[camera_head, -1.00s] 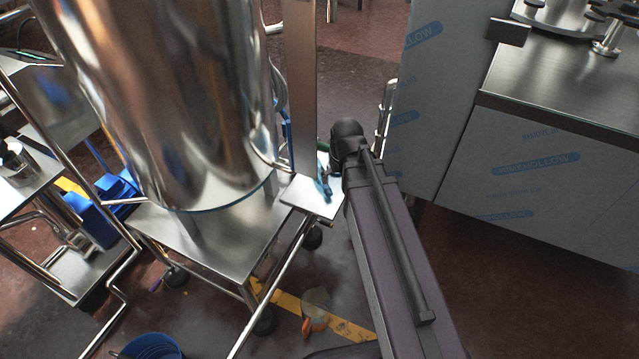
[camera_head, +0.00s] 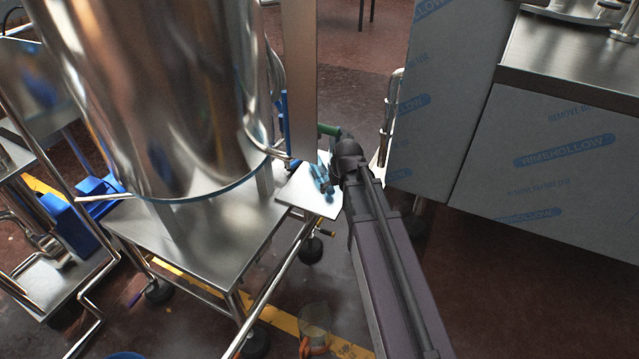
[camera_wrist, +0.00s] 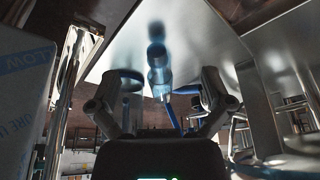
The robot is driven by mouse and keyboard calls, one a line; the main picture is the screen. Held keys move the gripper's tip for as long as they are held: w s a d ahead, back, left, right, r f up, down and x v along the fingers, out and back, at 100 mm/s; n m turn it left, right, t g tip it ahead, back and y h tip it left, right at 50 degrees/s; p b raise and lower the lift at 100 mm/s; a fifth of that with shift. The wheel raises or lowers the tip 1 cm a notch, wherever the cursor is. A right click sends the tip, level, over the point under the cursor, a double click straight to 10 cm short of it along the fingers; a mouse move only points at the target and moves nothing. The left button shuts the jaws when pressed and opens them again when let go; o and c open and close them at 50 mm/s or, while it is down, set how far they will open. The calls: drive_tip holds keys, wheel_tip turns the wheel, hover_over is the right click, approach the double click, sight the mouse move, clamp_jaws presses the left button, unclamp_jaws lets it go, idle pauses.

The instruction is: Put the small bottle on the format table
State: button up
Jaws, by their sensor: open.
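A small translucent blue bottle-like thing (camera_wrist: 157,62) stands out against a pale steel surface (camera_wrist: 112,50) in the wrist view. My gripper (camera_wrist: 168,98) is open there, one finger on each side, with the blue thing beyond the fingertips and nothing visibly clamped. In the head view a blue item (camera_head: 320,176) sits on a small steel shelf (camera_head: 298,190), just left of my arm; it may be the same bottle. My arm hides most of my gripper in that view. Which surface is the format table cannot be told for sure.
A large shiny steel vessel (camera_head: 150,90) on a wheeled frame (camera_head: 190,235) stands close on the left. A film-covered steel cabinet (camera_head: 540,150) fills the right. A vertical steel post (camera_head: 300,80) rises behind the shelf. A clear container (camera_head: 314,318) lies on the floor.

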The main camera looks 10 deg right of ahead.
sight(322, 170)
drive_tip(key=b+x, duration=0.2)
drive_tip(key=x, duration=0.1)
drive_tip(key=b+x, duration=0.1)
drive_tip(key=shift+w+d+f, duration=0.15)
drive_tip(key=shift+w+d, duration=0.1)
drive_tip(key=shift+w, duration=0.05)
drive_tip(key=shift+w, duration=0.1)
drive_tip(key=shift+w+a, duration=0.2)
drive_tip(key=shift+w, duration=1.15)
drive_tip(key=shift+w+a, duration=0.2)
drive_tip(key=shift+w, duration=1.2)
drive_tip(key=shift+w+a, duration=0.2)
drive_tip(key=shift+w, duration=1.15)
drive_tip(key=shift+w, duration=0.15)
drive_tip(key=shift+w, duration=0.25)
drive_tip(key=w, duration=0.3)
drive_tip(key=shift+w+a, duration=0.1)
drive_tip(key=shift+a, duration=0.2)
drive_tip(key=shift+f+b, duration=0.55)
drive_tip(key=shift+b, duration=0.05)
drive_tip(key=shift+b+x, duration=0.85)
drive_tip(key=shift+x, duration=0.1)
